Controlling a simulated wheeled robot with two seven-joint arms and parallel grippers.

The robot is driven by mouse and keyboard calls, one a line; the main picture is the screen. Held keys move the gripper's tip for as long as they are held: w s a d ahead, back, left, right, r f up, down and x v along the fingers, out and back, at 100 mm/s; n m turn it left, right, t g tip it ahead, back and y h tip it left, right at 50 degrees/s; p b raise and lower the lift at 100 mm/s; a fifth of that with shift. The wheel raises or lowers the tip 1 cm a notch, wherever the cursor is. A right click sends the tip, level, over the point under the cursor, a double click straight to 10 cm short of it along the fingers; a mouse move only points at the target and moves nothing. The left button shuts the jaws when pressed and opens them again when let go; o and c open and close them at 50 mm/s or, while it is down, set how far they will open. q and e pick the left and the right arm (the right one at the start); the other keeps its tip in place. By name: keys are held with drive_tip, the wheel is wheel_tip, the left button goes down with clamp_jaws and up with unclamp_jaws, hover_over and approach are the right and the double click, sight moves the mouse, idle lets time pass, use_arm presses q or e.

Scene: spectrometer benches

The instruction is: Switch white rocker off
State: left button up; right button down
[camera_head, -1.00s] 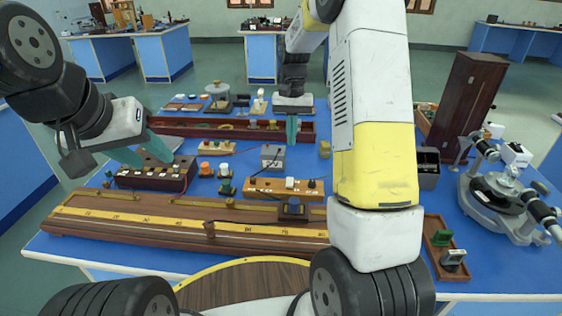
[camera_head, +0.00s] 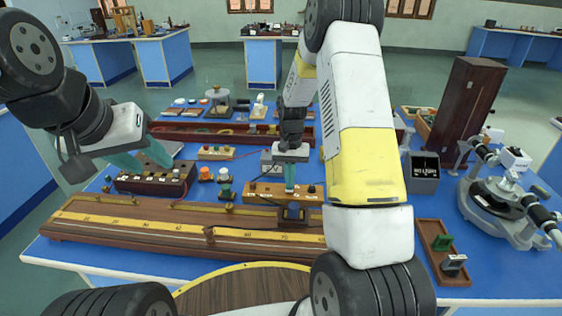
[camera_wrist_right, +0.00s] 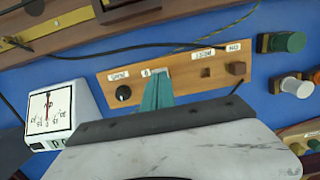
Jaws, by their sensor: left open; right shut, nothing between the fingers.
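The wooden switch board (camera_head: 262,192) lies near the middle of the bench. In the right wrist view the board (camera_wrist_right: 221,72) carries a black knob, small labels and brown square parts. My right gripper (camera_head: 290,187) is shut and empty, pointing down with its teal fingertips at the board. The wrist view shows the fingertips (camera_wrist_right: 157,82) at a white part (camera_wrist_right: 163,72), apparently the white rocker, which they mostly cover. I cannot tell whether they touch it or which way it is tilted. My left gripper (camera_head: 143,157) is open and empty, above the left side of the bench.
A long wooden scale (camera_head: 120,221) lies along the front edge. A dark plug box (camera_head: 150,181) stands to the left of the board. A white-faced meter (camera_wrist_right: 50,118) is beside the board. A spectrometer (camera_head: 500,190) stands at the right, and a tall brown box (camera_head: 468,110) behind it.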

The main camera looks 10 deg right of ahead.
drive_tip(key=shift+f, duration=0.1)
drive_tip(key=shift+s+f, duration=0.2)
drive_tip(key=shift+f, duration=0.05)
drive_tip(key=shift+w, duration=0.1)
drive_tip(key=shift+w+d+r, duration=0.2)
drive_tip(key=shift+w, duration=0.55)
drive_tip(key=shift+r, duration=0.1)
wheel_tip(320, 180, up, 8)
drive_tip(key=w, duration=0.1)
drive_tip(key=shift+d+f, duration=0.15)
drive_tip(key=shift+f, duration=0.05)
